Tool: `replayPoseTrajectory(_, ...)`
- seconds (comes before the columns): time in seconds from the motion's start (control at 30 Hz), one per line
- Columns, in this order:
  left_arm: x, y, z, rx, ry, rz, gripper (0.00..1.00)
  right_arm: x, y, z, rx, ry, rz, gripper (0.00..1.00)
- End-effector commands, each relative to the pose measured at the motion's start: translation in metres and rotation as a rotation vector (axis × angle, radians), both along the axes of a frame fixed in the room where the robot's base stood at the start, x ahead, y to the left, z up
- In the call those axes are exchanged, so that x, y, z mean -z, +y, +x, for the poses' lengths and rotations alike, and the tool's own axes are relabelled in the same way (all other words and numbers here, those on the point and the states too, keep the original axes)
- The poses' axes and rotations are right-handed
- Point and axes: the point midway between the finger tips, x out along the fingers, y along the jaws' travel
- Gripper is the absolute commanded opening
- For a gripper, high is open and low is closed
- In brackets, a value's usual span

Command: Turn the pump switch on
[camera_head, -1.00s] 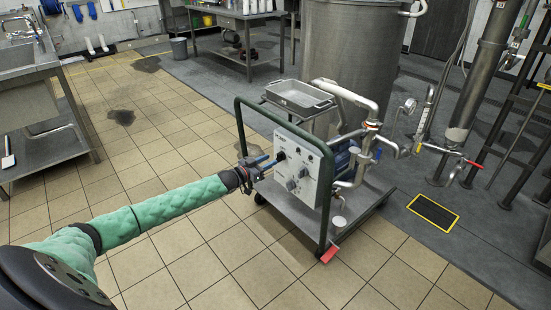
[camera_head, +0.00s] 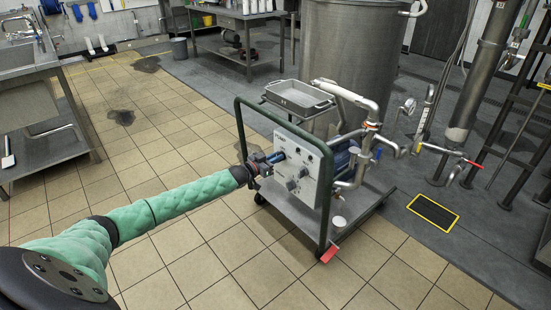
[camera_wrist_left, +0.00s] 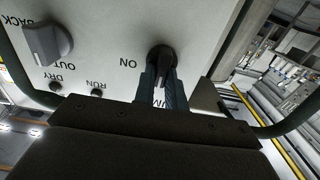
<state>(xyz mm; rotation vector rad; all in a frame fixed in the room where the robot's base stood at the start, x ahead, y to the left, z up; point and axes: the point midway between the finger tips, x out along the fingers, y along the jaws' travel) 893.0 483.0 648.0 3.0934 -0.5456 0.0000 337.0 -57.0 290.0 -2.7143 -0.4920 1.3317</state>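The pump switch (camera_wrist_left: 162,56) is a black knob on the light grey control panel (camera_head: 307,176). The wrist view shows the letters ON beside it and a partly covered label below it. My left gripper (camera_head: 283,155) reaches the panel's upper left part. In the left wrist view, the fingers (camera_wrist_left: 163,82) are close together on either side of the knob's handle and look shut on it. The fingers hide part of the label. My right gripper is not in view.
A grey knob (camera_wrist_left: 48,43) and small buttons marked RUN and DRY sit beside the switch. The cart's green frame (camera_head: 240,130) stands close to my left wrist. A metal tray (camera_head: 298,97) and a steel tank (camera_head: 350,60) are behind.

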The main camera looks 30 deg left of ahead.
Motion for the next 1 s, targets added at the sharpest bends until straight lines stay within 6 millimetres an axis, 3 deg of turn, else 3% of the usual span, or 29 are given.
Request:
replayPoseTrajectory(0.47, 0.0002, -0.0005, -0.0006, 0.000, -0.019, 0.055, 0.00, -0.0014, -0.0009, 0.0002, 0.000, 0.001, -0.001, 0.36)
replayPoseTrajectory(1.0, 0.0024, -0.0050, -0.0024, 0.000, -0.169, 0.467, 0.00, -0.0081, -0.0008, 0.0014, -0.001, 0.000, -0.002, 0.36)
